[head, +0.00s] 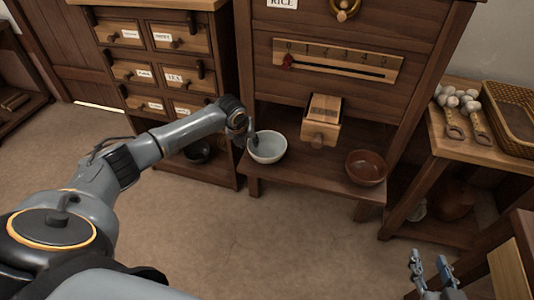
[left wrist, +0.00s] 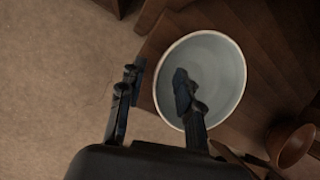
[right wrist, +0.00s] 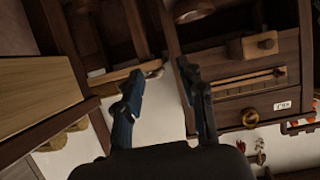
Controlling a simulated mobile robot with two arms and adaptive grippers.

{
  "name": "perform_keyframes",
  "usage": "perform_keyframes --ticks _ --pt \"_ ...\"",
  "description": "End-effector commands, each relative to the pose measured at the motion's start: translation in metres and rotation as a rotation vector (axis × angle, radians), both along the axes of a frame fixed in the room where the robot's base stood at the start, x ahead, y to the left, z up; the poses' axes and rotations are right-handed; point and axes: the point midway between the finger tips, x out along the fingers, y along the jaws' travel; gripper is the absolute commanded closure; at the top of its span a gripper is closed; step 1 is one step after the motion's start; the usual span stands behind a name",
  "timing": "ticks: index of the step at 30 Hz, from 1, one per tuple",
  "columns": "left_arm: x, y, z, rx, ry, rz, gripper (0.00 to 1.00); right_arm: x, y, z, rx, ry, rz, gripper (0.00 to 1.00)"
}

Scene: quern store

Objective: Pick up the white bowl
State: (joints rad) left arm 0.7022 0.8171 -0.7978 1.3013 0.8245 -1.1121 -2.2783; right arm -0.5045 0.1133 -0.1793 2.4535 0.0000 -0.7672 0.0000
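The white bowl (head: 267,148) stands upright on the low shelf of the wooden dispenser cabinet, near its left end. It also shows in the left wrist view (left wrist: 226,68), seen from above and empty. My left gripper (head: 250,138) is at the bowl's left rim. In the left wrist view its fingers (left wrist: 157,88) are apart, one outside the rim and one over the bowl's inside, with the rim between them. I cannot tell whether either finger touches it. My right gripper (head: 432,268) is open and empty at the lower right, far from the bowl.
A brown bowl (head: 366,168) stands on the same shelf to the right. A wooden spout box (head: 321,122) juts out above and between the bowls. A side table (head: 470,142) at the right holds scoops and a wicker tray (head: 515,118). The floor in front is clear.

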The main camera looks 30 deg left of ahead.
Motion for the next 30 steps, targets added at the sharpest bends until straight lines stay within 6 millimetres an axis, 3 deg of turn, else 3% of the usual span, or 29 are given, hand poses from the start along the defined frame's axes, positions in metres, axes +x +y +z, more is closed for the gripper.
perform_keyframes --ticks 7,15,16,21,30 --pt "0.006 0.001 -0.015 0.001 0.001 -0.001 0.66 0.013 0.007 0.027 0.039 -0.159 0.010 0.60" --pt "0.006 0.001 -0.015 0.000 0.001 -0.001 0.66 0.014 0.008 0.030 0.042 -0.174 0.011 0.60" --pt "0.006 0.001 -0.015 0.000 0.001 -0.001 0.68 0.014 0.008 0.030 0.042 -0.173 0.011 0.60" --pt "0.006 0.001 -0.015 0.000 0.001 0.000 1.00 0.014 0.008 0.030 0.042 -0.172 0.011 0.60" --pt "0.007 0.001 -0.014 0.000 -0.001 0.000 1.00 0.014 0.008 0.030 0.041 -0.171 0.010 0.60"
